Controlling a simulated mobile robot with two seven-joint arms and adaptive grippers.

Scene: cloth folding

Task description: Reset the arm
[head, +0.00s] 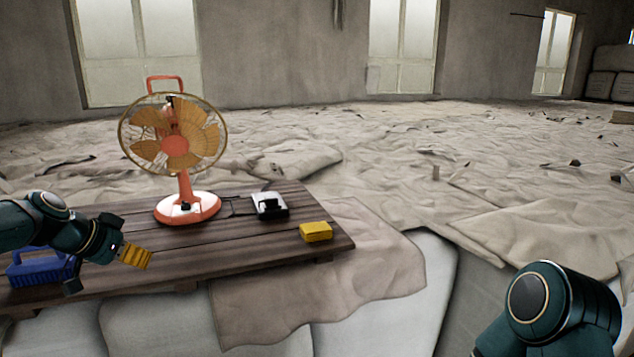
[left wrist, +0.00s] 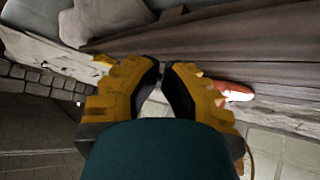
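My left gripper (head: 148,260) is at the left of the head view, over the near left part of the wooden table (head: 250,250). Its yellow fingers look closed together there. In the left wrist view its two ribbed fingers (left wrist: 165,66) nearly meet at the tips, with nothing visible between them. My right arm shows as a dark green link at the lower right of the head view, and its gripper is out of the picture.
An orange fan (head: 175,146) stands on the table behind the left gripper. A blue basket (head: 40,268) lies at the left, partly behind my arm. A black device (head: 270,206) and a yellow block (head: 316,232) are at the right. Rumpled cloth covers the floor beyond.

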